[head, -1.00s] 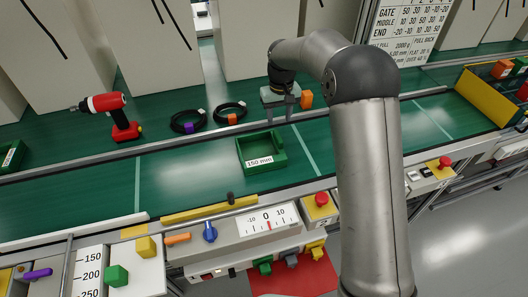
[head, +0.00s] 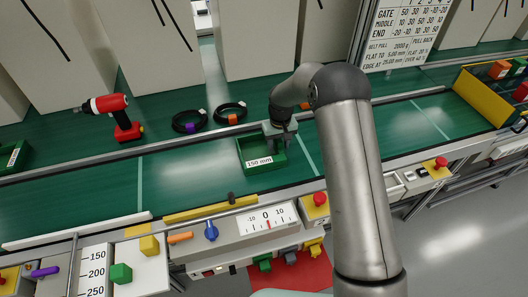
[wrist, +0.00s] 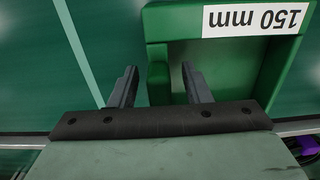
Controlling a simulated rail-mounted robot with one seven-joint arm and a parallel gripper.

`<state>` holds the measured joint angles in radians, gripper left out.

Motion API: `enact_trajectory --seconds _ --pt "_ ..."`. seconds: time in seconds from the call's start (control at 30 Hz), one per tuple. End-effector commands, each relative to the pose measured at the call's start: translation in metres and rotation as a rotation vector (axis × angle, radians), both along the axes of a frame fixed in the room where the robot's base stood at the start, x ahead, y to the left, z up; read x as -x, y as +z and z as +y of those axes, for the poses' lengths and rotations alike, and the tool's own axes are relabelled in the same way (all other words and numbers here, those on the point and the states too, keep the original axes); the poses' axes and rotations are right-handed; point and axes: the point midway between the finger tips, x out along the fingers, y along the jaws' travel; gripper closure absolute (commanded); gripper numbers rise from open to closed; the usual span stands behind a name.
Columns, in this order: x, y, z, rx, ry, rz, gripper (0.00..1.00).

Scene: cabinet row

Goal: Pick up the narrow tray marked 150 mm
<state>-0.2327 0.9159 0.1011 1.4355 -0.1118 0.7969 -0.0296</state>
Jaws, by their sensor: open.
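The narrow green tray marked 150 mm (head: 246,171) lies on the green belt, its white label facing the front. In the wrist view the tray (wrist: 158,24) fills the upper right, with its label upside down. My gripper (head: 277,146) is over the tray's right end in the head view. In the wrist view my gripper (wrist: 160,85) is open, with one finger outside the tray's end wall and the other over its inside. The wall shows between the fingers, apart from both. I cannot tell how far the fingertips reach down beside it.
A red drill (head: 112,113) and two coiled cables with a purple tag (head: 190,127) and an orange tag (head: 232,118) lie behind the belt. Another green tray (head: 14,157) is at the far left. A control panel (head: 262,221) runs along the front. The belt left of the tray is clear.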

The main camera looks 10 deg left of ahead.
Motion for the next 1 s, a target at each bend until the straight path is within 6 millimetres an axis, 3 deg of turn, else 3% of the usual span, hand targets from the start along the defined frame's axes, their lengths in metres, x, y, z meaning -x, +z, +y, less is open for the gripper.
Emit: enact_trajectory --seconds 0.17,0.3,0.33,0.73,1.0 --pt "0.0 0.0 0.0 0.0 0.0 -0.001 0.59" --pt "0.0 0.0 0.0 0.0 0.0 -0.001 0.98" --pt "0.0 0.0 0.0 0.0 0.0 -0.001 1.0" --pt "-0.001 0.005 0.0 -0.001 0.0 -0.003 1.0" --pt "0.005 0.04 0.005 -0.002 0.003 -0.005 1.0"
